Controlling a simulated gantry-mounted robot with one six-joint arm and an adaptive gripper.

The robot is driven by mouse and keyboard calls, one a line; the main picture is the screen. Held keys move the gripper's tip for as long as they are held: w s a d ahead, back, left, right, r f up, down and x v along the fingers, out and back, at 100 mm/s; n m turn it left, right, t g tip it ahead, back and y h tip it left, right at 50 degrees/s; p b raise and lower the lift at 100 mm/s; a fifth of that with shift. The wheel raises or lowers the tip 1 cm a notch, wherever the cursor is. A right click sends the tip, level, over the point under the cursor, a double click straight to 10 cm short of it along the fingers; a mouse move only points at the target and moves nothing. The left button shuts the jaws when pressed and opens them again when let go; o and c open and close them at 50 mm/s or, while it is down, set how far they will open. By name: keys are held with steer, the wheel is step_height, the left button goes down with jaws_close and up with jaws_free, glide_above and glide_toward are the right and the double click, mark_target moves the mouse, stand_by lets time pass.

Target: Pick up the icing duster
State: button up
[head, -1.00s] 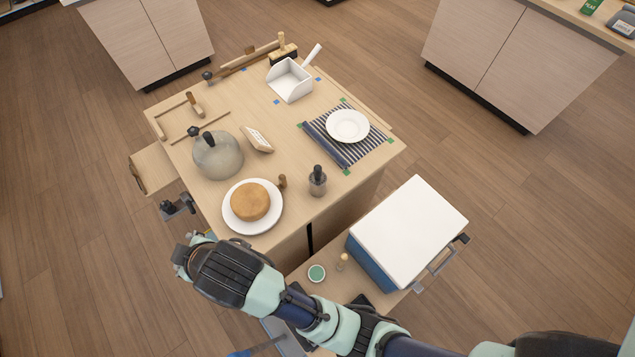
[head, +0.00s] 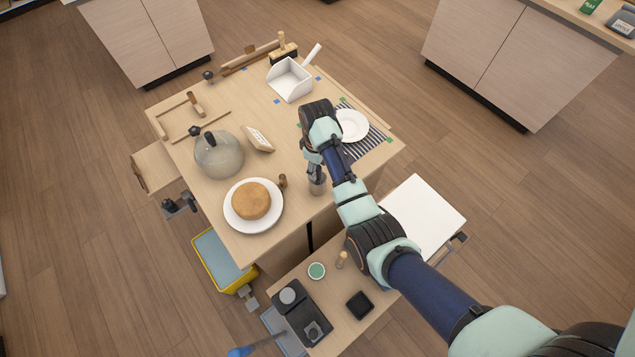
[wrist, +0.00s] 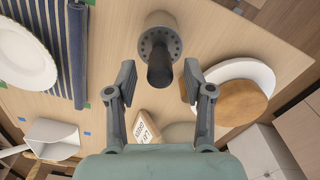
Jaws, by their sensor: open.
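The icing duster, I take it, is a small grey cylinder with a perforated top and a dark upright handle. In the wrist view the duster (wrist: 160,22) stands upright at the top centre, its handle pointing toward the camera. In the head view the duster (head: 318,188) stands near the table's front edge, its top hidden by my gripper (head: 314,168). In the wrist view my gripper (wrist: 160,82) is open and empty. Its fingers are to either side of and just short of the handle, apart from it.
A cake on a white plate (head: 232,218) is left of the duster, with a cloche (head: 220,158) behind. A striped cloth (head: 372,143) with a white plate (head: 352,126) lies to the right. A white-lidded box (head: 432,215) stands in front right. A small sign (head: 259,138) stands mid-table.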

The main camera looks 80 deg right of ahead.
mark_target(318, 174)
step_height(318, 174, down, 4)
steer(key=shift+s+f+b, duration=0.1)
steer(key=shift+f+b, duration=0.1)
steer(key=shift+b, duration=0.25)
jaws_close()
